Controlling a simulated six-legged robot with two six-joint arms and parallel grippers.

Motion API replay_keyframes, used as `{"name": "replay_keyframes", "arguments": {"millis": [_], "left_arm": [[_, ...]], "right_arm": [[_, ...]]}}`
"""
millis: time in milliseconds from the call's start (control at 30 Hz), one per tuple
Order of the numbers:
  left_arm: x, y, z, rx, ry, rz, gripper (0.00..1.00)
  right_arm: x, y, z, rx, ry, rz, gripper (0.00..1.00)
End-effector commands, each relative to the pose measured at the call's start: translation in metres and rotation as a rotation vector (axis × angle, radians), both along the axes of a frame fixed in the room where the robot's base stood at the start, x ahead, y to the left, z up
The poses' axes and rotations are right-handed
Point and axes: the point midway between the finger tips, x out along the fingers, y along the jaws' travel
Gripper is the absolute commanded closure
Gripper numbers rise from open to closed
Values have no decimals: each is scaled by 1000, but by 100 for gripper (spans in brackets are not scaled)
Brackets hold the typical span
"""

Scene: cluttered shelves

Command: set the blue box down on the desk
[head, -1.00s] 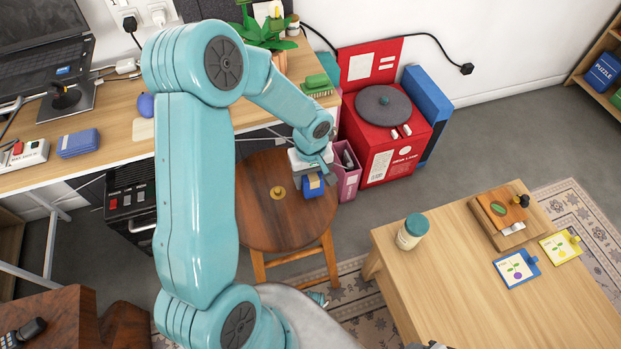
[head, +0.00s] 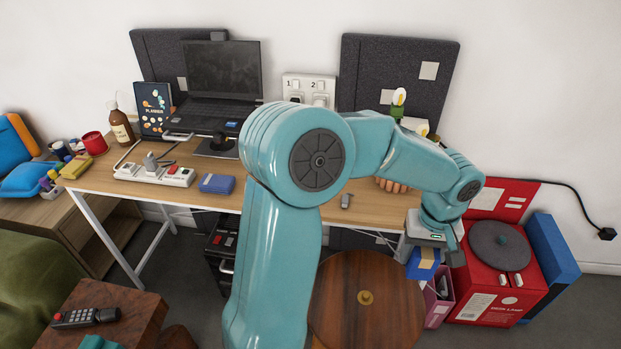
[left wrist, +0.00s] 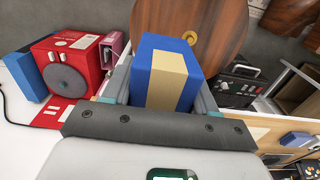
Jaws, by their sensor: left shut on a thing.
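The blue box (head: 422,264) has a tan band and is held in my left gripper (head: 430,250), which is shut on it. It hangs by the right front corner of the wooden desk (head: 375,212), right of the round stool. In the left wrist view the blue box (left wrist: 150,62) sits between the two fingers of the left gripper (left wrist: 160,95), with the stool behind it. The desk (left wrist: 285,128) shows at the lower right there. My arm hides part of the desk. My right gripper is not in view.
Below are the stool (head: 370,320), a red box (head: 495,285) and a pink bin (head: 438,303).

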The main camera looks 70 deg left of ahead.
Motion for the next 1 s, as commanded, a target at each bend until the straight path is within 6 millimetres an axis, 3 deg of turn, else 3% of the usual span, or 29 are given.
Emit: {"name": "replay_keyframes", "arguments": {"millis": [167,267,433,567,767,1000], "left_arm": [[11,2,22,0,-4,115,74],[21,15,39,0,-3,208,74],[25,67,66,0,-2,430,74],[16,120,83,1,0,619,74],[-31,219,108,4,0,945,74],[-130,321,128,5,0,1282,74]], "right_arm": [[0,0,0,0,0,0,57],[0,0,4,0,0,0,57],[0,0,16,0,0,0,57],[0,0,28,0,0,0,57],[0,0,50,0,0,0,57],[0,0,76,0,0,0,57]]}}
